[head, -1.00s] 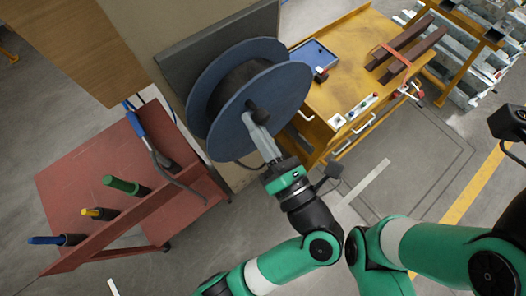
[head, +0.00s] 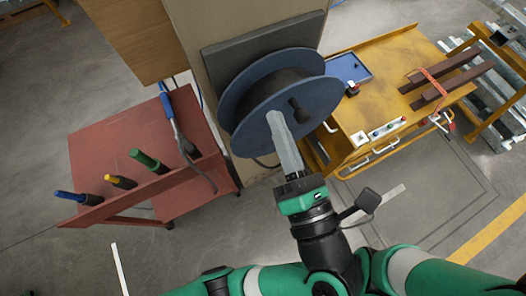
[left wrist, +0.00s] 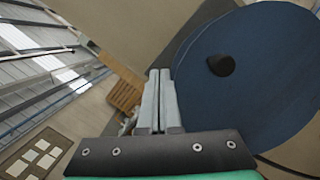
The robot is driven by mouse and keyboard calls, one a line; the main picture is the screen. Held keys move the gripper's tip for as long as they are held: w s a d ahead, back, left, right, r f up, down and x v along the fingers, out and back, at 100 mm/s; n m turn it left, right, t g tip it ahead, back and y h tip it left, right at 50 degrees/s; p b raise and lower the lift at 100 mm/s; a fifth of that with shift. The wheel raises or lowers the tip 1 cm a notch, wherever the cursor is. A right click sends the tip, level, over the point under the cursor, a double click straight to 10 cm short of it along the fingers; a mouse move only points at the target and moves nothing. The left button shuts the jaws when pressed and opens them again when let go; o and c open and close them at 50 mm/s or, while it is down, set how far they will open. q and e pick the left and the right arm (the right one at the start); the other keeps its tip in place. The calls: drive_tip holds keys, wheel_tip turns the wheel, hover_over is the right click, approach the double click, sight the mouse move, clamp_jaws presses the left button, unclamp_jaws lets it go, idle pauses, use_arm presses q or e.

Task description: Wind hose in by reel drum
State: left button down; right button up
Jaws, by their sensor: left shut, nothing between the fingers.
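The reel drum stands on a grey mounting plate, with two blue discs and a dark winding between them; its front disc (head: 262,125) faces me. A black knob (head: 299,110) sticks out from that disc. The knob also shows in the left wrist view (left wrist: 221,65), to the right of the fingers. My left gripper (head: 274,116) is shut and empty, its grey fingers in front of the disc, left of the knob and apart from it. A thin dark hose end (head: 264,163) shows below the drum. My right gripper is out of view.
A red cart (head: 125,165) at left carries several coloured-handled tools and a blue-handled tool with a dark cable. A yellow cart (head: 375,105) at right holds a blue tray, dark bars and a switch panel.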

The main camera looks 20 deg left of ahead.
use_arm(q)
drive_tip(key=s+d+r+p, duration=0.1)
drive_tip(key=s+r, duration=0.5)
drive_tip(key=s, duration=0.4)
drive_tip(key=shift+s+d, duration=0.15)
drive_tip(key=shift+s, duration=0.15)
